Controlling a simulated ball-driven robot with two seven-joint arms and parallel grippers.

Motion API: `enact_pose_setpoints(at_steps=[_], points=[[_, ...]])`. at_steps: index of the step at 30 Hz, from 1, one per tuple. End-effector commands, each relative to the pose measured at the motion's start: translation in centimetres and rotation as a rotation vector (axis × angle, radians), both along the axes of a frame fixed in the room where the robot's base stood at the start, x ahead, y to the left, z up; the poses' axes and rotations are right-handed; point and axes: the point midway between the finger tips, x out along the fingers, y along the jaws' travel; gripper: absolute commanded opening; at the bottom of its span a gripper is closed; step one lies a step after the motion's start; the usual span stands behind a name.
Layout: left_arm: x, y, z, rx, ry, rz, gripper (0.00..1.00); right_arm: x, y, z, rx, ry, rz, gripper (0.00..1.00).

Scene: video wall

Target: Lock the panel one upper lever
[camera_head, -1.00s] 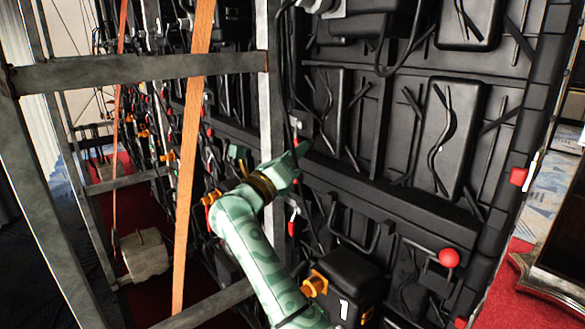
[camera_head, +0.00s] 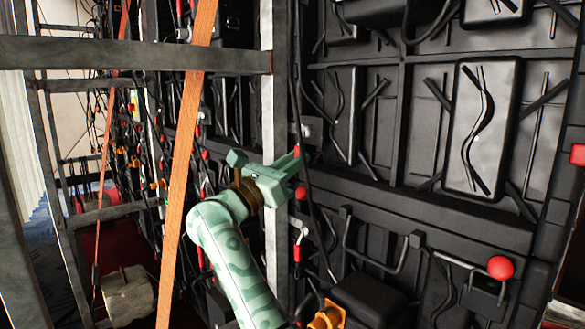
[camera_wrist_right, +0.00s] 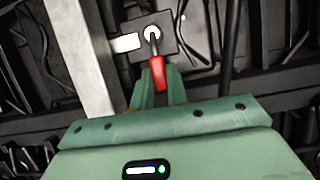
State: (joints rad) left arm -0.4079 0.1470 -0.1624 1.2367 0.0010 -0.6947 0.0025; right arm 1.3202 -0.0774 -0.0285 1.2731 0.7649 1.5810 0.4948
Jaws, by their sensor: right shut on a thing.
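My right gripper (camera_head: 292,172) is raised against the black panel (camera_head: 385,140), beside a grey metal post. In the right wrist view, its two green fingers (camera_wrist_right: 159,92) are shut on the red handle of a lever (camera_wrist_right: 158,72). The lever's silver shaft runs up from the handle to a round pivot on a dark plate (camera_wrist_right: 167,46). In the head view the gripper mostly hides this lever; a grey mount (camera_head: 308,130) shows just above it. Another red-handled lever (camera_head: 298,250) hangs lower beside the post. My left gripper is out of view.
The grey post (camera_head: 272,90) stands close to the right gripper. A horizontal beam (camera_head: 130,54) and an orange strap (camera_head: 184,170) cross the left side. A red knob (camera_head: 500,267) sticks out at the lower right. Black cables hang along the panel.

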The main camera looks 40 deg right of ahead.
Motion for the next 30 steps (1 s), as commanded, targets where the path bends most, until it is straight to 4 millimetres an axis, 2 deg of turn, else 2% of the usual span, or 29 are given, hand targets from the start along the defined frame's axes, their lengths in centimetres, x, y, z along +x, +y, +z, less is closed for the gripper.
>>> enact_pose_setpoints(at_steps=[13,14,15,16,23,27,30], points=[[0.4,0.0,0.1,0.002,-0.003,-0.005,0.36,0.1,0.0,-0.2,0.006,-0.007,0.003,0.0],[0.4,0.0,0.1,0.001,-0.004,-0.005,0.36,0.1,0.0,-0.2,0.006,-0.007,0.003,0.24],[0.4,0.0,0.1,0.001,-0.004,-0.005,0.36,0.1,0.0,-0.2,0.005,-0.007,0.003,0.35],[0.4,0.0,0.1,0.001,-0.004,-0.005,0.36,0.1,0.0,-0.2,0.004,-0.006,0.003,0.37],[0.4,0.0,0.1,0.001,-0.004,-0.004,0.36,0.1,0.0,-0.1,0.003,-0.007,0.002,0.37],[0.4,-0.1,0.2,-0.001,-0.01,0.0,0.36,0.0,0.7,-0.3,0.001,-0.005,0.002,0.37],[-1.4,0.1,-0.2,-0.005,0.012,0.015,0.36,-0.1,2.3,-0.8,0.003,-0.005,0.005,0.37]])
